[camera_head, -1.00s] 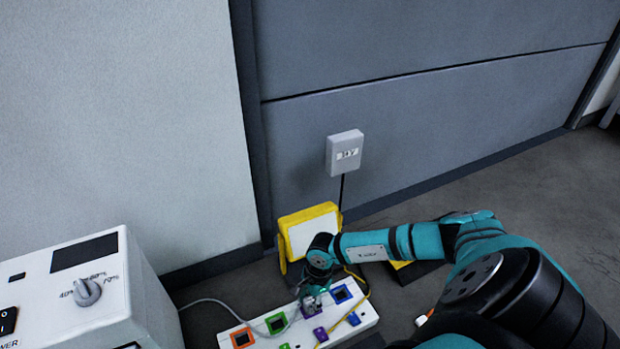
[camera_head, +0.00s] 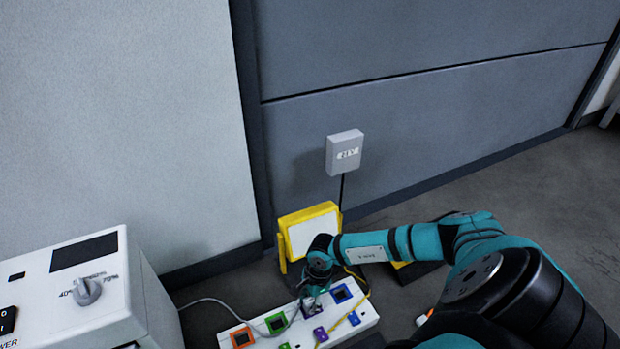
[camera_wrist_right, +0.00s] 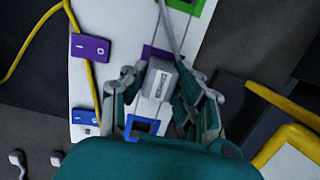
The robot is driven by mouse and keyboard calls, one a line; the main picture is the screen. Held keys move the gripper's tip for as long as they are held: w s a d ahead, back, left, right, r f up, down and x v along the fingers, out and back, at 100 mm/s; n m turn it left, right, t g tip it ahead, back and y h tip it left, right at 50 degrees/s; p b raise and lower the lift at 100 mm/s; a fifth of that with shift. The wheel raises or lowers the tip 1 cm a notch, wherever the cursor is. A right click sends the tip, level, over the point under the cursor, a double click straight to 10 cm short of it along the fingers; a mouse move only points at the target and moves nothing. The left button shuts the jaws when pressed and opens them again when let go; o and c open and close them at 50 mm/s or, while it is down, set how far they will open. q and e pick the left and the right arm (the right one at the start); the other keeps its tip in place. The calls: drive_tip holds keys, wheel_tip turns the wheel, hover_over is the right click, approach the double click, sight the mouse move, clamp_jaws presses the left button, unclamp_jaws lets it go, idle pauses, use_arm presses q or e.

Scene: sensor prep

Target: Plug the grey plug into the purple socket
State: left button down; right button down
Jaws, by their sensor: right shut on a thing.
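The grey plug (camera_wrist_right: 160,79) is between the fingers of my right gripper (camera_wrist_right: 158,104), which is shut on it; a grey cable runs up from it in the right wrist view. The purple socket (camera_wrist_right: 150,51) shows only as a purple edge beside the plug. The plug covers the rest, and I cannot tell whether it is inserted. In the head view my right gripper (camera_head: 311,297) is low over the white power strip (camera_head: 371,315), at the purple socket (camera_head: 312,310) between green and blue sockets. My left gripper is not in view.
The strip also has an orange socket (camera_head: 241,338), a green socket (camera_head: 276,322) and a blue socket (camera_head: 341,293). A purple switch (camera_head: 320,333) is in front. A yellow cable (camera_head: 346,322) crosses the strip. A yellow-framed lamp (camera_head: 308,232) stands behind; a white power unit (camera_head: 110,305) is left.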

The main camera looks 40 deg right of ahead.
drive_tip(key=shift+f, duration=0.1)
drive_tip(key=c, duration=0.7)
unclamp_jaws()
